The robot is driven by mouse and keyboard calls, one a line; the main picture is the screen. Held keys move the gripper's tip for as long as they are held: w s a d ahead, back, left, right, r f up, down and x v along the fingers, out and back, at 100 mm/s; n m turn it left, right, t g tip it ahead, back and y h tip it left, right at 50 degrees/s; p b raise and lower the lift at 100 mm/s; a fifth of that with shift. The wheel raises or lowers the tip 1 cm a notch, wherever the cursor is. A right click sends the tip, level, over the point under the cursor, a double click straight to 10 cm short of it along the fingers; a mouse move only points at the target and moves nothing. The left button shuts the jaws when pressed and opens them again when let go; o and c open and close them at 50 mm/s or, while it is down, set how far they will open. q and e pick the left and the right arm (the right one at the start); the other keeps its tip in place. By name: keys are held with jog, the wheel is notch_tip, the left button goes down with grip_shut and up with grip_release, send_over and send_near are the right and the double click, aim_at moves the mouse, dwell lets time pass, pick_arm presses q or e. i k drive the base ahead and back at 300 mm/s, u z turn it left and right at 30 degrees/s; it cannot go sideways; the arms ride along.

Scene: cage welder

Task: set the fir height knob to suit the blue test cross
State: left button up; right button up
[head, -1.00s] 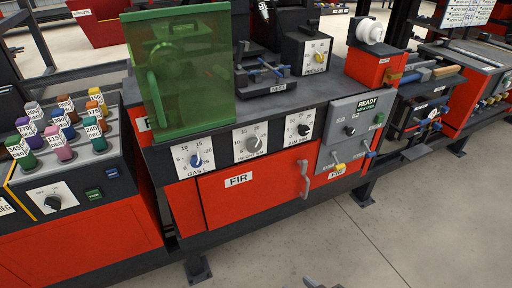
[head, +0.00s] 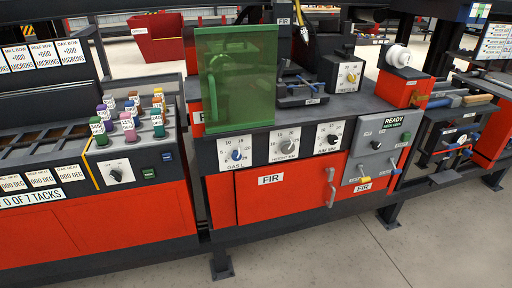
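The fir height knob (head: 287,147) is a grey knob on the middle white dial plate of the FIR station, between the gas dial (head: 235,154) with a blue knob and the aim dial (head: 329,138) with a black knob. Its scale has small numbers; the exact pointer setting is too small to read. I cannot pick out a blue test cross in the view. A dark fixture (head: 303,92) labelled REST stands on the station top behind the dials. Neither of my grippers is in view.
A green see-through screen (head: 236,80) stands on the station's left top. A grey READY panel (head: 383,140) with small levers is at the right. A red cabinet door (head: 275,194) with handle is below. Coloured knobbed pegs (head: 128,120) stand left. Grey floor (head: 400,245) in front is clear.

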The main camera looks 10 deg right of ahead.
aim_at(287, 147)
jog(key=u, duration=0.15)
jog(key=i, duration=1.05)
jog(key=z, duration=0.65)
